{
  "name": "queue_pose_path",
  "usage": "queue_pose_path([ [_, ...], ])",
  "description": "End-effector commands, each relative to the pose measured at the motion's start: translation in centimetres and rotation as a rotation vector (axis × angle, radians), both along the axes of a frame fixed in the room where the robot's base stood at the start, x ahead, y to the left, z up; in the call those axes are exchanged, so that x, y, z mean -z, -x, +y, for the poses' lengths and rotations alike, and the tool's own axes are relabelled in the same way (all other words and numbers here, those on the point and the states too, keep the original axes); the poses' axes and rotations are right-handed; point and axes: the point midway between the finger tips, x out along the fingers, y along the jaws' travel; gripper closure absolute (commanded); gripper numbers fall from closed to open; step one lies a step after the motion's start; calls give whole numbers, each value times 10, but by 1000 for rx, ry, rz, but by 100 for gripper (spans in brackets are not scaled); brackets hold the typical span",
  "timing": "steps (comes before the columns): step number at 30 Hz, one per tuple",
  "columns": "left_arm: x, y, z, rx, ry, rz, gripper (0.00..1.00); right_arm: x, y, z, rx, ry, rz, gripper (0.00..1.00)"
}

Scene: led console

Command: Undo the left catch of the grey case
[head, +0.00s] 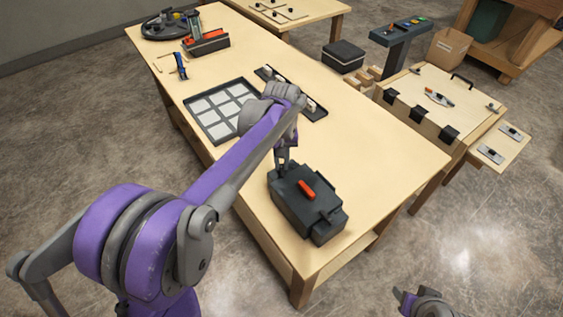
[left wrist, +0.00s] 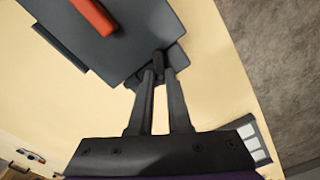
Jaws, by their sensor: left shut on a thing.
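The grey case (head: 308,215) stands closed near the front end of the long wooden table, with an orange handle (head: 307,189) on its lid. In the left wrist view the case (left wrist: 120,45) fills the upper left, with part of the orange handle (left wrist: 92,14). My left gripper (head: 282,170) is at the case's far-left end in the head view. In the left wrist view its fingertips (left wrist: 162,74) are closed on the small dark left catch (left wrist: 159,57) at the case's edge. The fingers partly hide the catch. My right gripper (head: 404,297) is low at the right, away from the table.
A dark tray with pale squares (head: 213,108) lies behind the case on the table (head: 380,160). A narrow dark rack (head: 312,108) lies beside it. A wooden box with black fittings (head: 440,100) stands to the right. The tabletop right of the case is clear.

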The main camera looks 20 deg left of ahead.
Motion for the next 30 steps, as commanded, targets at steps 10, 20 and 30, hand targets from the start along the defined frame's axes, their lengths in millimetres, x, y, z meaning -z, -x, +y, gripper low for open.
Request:
queue_pose_path([
  [10,0,0,0,327,0,0,100,4,1,0,0,0,3,50],
  [20,0,0,0,636,0,-1,100,7,2,0,0,0,4,50],
  [30,-1,0,0,884,0,-1,100,9,3,0,0,0,5,50],
])
